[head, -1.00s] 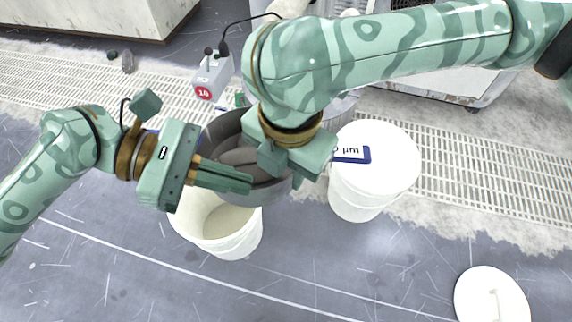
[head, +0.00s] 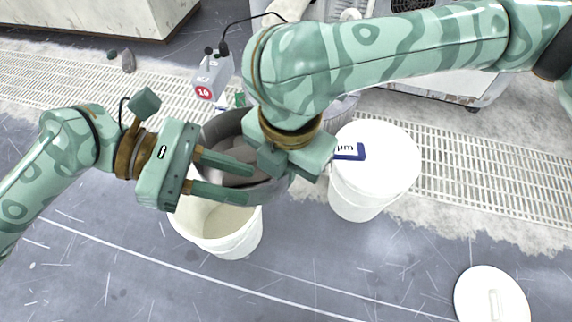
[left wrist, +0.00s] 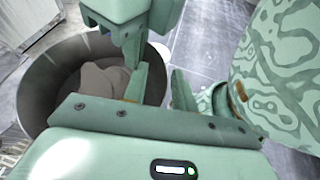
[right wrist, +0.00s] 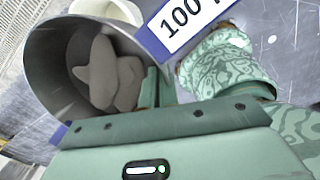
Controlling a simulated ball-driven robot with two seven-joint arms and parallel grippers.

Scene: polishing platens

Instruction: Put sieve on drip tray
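The sieve (head: 281,191) is a deep grey round pan with grey lumps inside and a blue-edged label (right wrist: 182,24) reading 100 beside its rim. It is above an open white bucket (head: 235,240). My right gripper (head: 283,158) is at its right side; in the right wrist view its fingers (right wrist: 156,88) are closed together on the sieve wall (right wrist: 50,80). My left gripper (head: 255,184) is open over the sieve's left part, its fingers apart; the left wrist view also shows them apart (left wrist: 165,75) beside the sieve (left wrist: 38,85). I cannot make out the drip tray.
A closed white bucket (head: 372,180) stands right of the sieve. A white lid (head: 490,300) lies on the floor at lower right. A grey container marked 10 (head: 211,78) stands behind. Grating (head: 475,165) runs across the floor. The front floor is mostly clear.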

